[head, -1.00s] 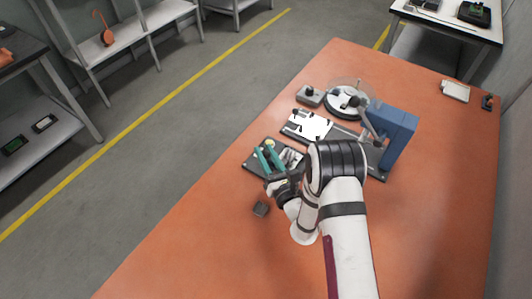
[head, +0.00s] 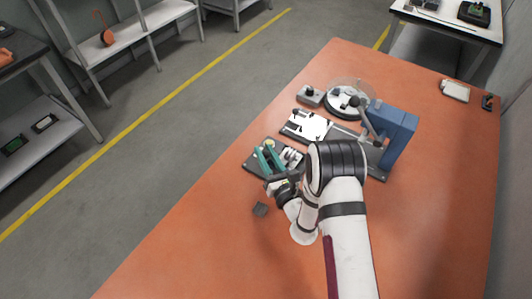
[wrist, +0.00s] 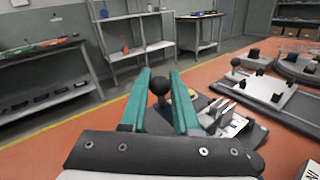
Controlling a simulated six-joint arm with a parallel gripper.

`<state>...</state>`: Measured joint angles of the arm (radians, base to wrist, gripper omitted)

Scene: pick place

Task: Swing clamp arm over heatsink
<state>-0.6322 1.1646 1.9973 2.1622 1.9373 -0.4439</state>
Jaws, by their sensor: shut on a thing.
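The clamp's black ball knob (wrist: 160,86) sits between the teal fingers of my gripper (wrist: 160,74) in the wrist view. My gripper, also in the head view (head: 267,152), is shut on this knob above the dark fixture plate (head: 254,168). A pale, finned metal piece, which looks like the heatsink (wrist: 224,118), lies on the plate to the right of the fingers. It also shows in the head view (head: 291,156). The fingers and palm hide most of the clamp arm, so I cannot tell whether it lies over the heatsink.
A white plate with dark posts (head: 312,126) lies behind the fixture. A blue press (head: 398,135) with a ball-ended lever stands to its right. A small dark block (head: 260,209) lies in front.

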